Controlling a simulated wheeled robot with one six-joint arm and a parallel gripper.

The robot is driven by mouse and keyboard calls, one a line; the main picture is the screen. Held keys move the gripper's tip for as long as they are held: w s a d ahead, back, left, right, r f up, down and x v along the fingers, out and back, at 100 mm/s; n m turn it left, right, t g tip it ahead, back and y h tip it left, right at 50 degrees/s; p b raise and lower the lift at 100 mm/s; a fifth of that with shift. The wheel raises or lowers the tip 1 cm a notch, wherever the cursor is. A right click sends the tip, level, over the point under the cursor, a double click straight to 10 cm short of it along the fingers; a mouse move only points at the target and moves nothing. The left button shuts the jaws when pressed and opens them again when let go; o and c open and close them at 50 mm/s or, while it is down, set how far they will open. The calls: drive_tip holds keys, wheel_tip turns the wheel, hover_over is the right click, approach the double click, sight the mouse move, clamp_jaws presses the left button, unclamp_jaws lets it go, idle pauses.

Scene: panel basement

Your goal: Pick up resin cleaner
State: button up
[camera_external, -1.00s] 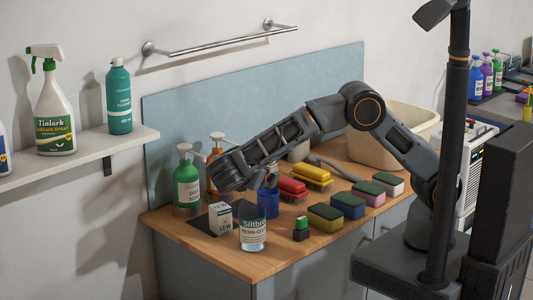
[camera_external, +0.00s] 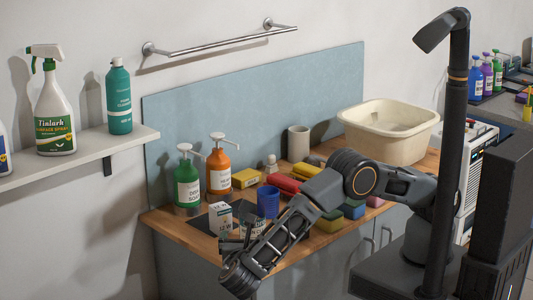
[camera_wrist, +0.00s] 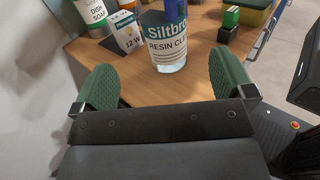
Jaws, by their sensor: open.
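The resin cleaner (camera_wrist: 167,40) is a clear container with a pale label reading "Siltbro RESIN CL…". It stands upright near the front edge of the wooden counter. In the external view the resin cleaner (camera_external: 258,227) is partly hidden by my gripper and arm. My gripper (camera_wrist: 165,78) is open, its two green pads spread apart with bare counter between them. The resin cleaner stands just ahead of the pads, centred between them, with no visible contact. In the external view my gripper (camera_external: 243,238) is low at the counter's front edge, pointing towards the container.
A small white bulb box (camera_external: 221,217) stands left of the container and a blue cup (camera_external: 268,202) behind it. Soap bottles, green (camera_external: 187,182) and orange (camera_external: 218,170), are farther back. A green-and-black block (camera_wrist: 229,22) stands to the right. Sponges (camera_external: 329,221) lie farther right.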

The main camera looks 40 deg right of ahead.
drive_tip(key=shift+w+d+f+b, duration=0.3)
drive_tip(key=shift+d+f+b, duration=0.2)
drive_tip(key=shift+b, duration=0.75)
drive_tip(key=w+d, duration=0.1)
drive_tip(key=w+d+r+b, duration=0.1)
drive_tip(key=d, duration=0.1)
drive_tip(key=shift+w+d, duration=0.1)
drive_tip(key=shift+w, duration=0.3)
drive_tip(key=shift+p+x, duration=0.65)
drive_tip(key=shift+x, duration=2.6)
drive_tip(key=shift+f, duration=0.1)
drive_tip(key=c, duration=1.1)
drive_tip(key=shift+c, duration=0.2)
